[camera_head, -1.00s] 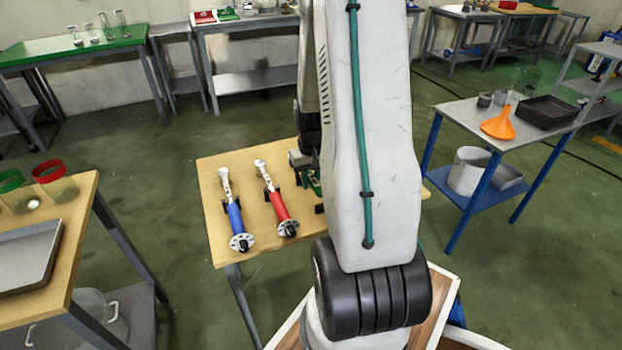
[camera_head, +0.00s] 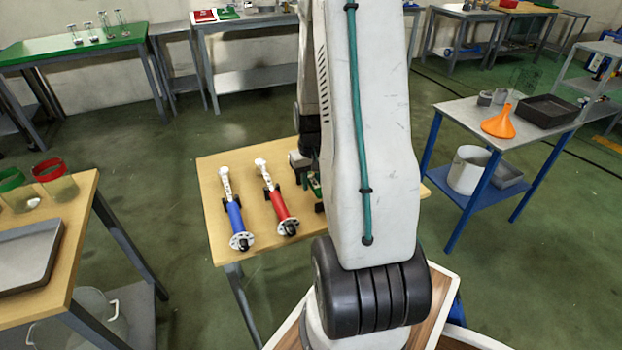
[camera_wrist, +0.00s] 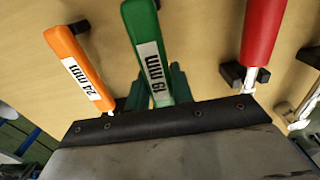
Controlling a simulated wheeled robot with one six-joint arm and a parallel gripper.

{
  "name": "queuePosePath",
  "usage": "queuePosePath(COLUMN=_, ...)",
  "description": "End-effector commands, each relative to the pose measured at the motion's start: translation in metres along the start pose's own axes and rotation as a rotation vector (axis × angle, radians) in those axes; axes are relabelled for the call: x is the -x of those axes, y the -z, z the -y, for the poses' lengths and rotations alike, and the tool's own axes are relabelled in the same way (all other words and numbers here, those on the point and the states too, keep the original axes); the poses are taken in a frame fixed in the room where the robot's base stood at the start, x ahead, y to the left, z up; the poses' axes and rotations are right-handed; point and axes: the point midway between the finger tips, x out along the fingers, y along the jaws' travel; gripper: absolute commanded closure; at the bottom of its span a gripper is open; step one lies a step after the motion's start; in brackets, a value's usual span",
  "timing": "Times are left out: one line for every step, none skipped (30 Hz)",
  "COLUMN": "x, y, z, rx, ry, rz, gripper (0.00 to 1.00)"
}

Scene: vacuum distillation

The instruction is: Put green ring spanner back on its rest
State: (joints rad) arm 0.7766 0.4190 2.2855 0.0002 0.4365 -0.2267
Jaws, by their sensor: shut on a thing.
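The green ring spanner (camera_wrist: 145,40), its handle labelled 19 mm, lies in the middle of the wrist view. My gripper (camera_wrist: 156,86) is shut on its handle, with dark green fingers on both sides. The spanner's far end is hidden behind the gripper body. A small dark piece, perhaps of its rest, shows by the handle's end at the top edge. I cannot tell whether the handle touches a rest. In the head view my arm hides most of the gripper, and only a bit of green (camera_head: 315,186) shows beside it.
An orange spanner (camera_wrist: 75,62) labelled 24 mm lies left of the green one, and a red one (camera_wrist: 262,35) right. Black rests (camera_wrist: 236,73) stand beside them. In the head view, blue (camera_head: 235,215) and red (camera_head: 280,207) spanners lie on the wooden table (camera_head: 215,180).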

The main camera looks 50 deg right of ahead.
Motion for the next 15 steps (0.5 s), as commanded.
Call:
queuePosePath(x=-0.002, y=0.0, z=0.0, rx=0.0, ry=0.0, rz=0.0, gripper=1.0)
queuePosePath(x=-0.003, y=0.0, z=0.0, rx=0.0, ry=0.0, rz=0.0, gripper=1.0)
queuePosePath(x=-0.004, y=0.0, z=0.0, rx=0.0, ry=0.0, rz=0.0, gripper=1.0)
queuePosePath(x=-0.005, y=0.0, z=0.0, rx=0.0, ry=0.0, rz=0.001, gripper=1.0)
queuePosePath(x=-0.006, y=0.0, z=0.0, rx=0.0, ry=0.0, rz=0.001, gripper=1.0)
queuePosePath(x=-0.007, y=0.0, z=0.0, rx=0.0, ry=0.0, rz=0.001, gripper=1.0)
queuePosePath(x=-0.008, y=0.0, z=0.0, rx=0.0, ry=0.0, rz=0.002, gripper=1.0)
queuePosePath(x=-0.009, y=0.0, z=0.0, rx=0.0, ry=0.0, rz=0.002, gripper=1.0)
queuePosePath(x=-0.01, y=0.0, z=0.0, rx=0.0, ry=0.0, rz=0.002, gripper=1.0)
queuePosePath(x=-0.011, y=0.0, z=0.0, rx=0.0, ry=0.0, rz=0.001, gripper=1.0)
queuePosePath(x=-0.012, y=0.0, z=0.0, rx=0.0, ry=0.0, rz=0.001, gripper=1.0)
queuePosePath(x=-0.013, y=0.0, z=0.0, rx=0.0, ry=0.0, rz=0.0, gripper=1.0)
queuePosePath(x=-0.014, y=0.0, z=0.0, rx=0.0, ry=0.0, rz=0.0, gripper=1.0)
queuePosePath(x=-0.015, y=0.0, z=0.0, rx=0.0, ry=0.0, rz=0.0, gripper=1.0)
queuePosePath(x=-0.016, y=0.0, z=0.0, rx=0.0, ry=0.0, rz=0.0, gripper=1.0)
